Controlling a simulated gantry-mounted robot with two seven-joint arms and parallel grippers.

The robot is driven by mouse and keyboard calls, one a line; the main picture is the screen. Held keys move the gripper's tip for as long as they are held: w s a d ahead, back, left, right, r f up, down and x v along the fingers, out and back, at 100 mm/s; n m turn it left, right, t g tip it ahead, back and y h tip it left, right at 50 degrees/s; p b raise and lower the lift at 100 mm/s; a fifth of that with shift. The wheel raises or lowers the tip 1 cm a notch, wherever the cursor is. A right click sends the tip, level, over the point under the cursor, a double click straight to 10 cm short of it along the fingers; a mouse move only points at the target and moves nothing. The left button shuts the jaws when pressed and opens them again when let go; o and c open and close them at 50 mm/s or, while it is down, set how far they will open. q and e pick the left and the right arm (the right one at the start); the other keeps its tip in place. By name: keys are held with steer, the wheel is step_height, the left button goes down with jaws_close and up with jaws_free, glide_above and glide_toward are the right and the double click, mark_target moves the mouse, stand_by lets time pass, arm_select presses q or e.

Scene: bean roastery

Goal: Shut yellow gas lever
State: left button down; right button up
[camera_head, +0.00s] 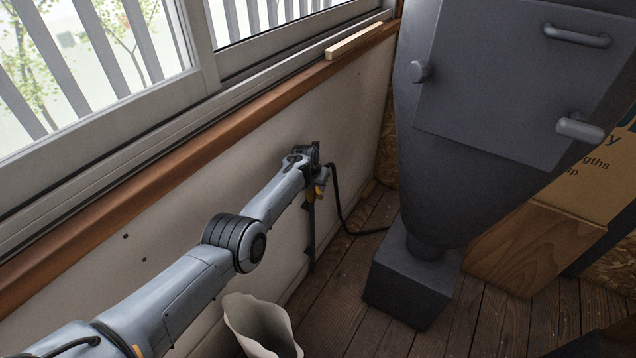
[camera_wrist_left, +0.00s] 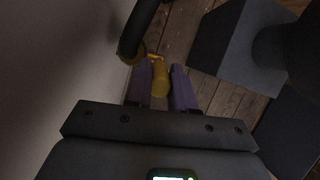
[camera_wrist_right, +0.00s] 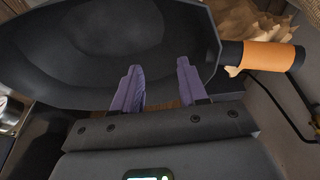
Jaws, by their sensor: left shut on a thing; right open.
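The yellow gas lever (camera_head: 319,190) is small and sits by the black hose at the white wall below the window sill. In the left wrist view the yellow lever (camera_wrist_left: 159,82) lies between the two purple fingers of my left gripper (camera_wrist_left: 161,74), which is shut on it. In the head view my left gripper (camera_head: 314,172) is at the wall, partly hiding the lever and its fitting. My right gripper (camera_wrist_right: 160,82) is open and empty, with a dark bowl-shaped metal thing (camera_wrist_right: 100,35) beyond its fingers.
A black hose (camera_head: 340,205) curves from the lever's fitting to the floor beside the large grey machine (camera_head: 470,180). A pale open sack (camera_head: 262,325) stands below my left arm. An orange cylindrical part (camera_wrist_right: 268,56) shows in the right wrist view. The plank floor (camera_head: 355,262) between is clear.

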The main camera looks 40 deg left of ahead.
arm_select(q)
steer(key=shift+s+d+f+t+p, duration=0.15)
steer(key=shift+s+t+p, duration=0.5)
steer(key=shift+p, duration=1.55)
steer(key=shift+s+d+t+p, duration=0.1)
steer(key=shift+s+t+p, duration=0.5)
steer(key=shift+p, duration=1.55)
steer(key=shift+f+t+y+p, duration=0.15)
steer(key=shift+t+y+p, duration=0.15)
steer(key=shift+t, duration=0.15)
steer(key=shift+s+d+f+t+y+p, duration=0.15)
steer(key=shift+s+f+t, duration=0.35)
steer(key=shift+t, duration=0.35)
steer(key=shift+s+f+t+y+p, duration=0.15)
steer(key=shift+s+f+t, duration=0.3)
steer(key=shift+t, duration=0.4)
steer(key=c, duration=1)
jaws_free()
steer(key=shift+o, duration=0.2)
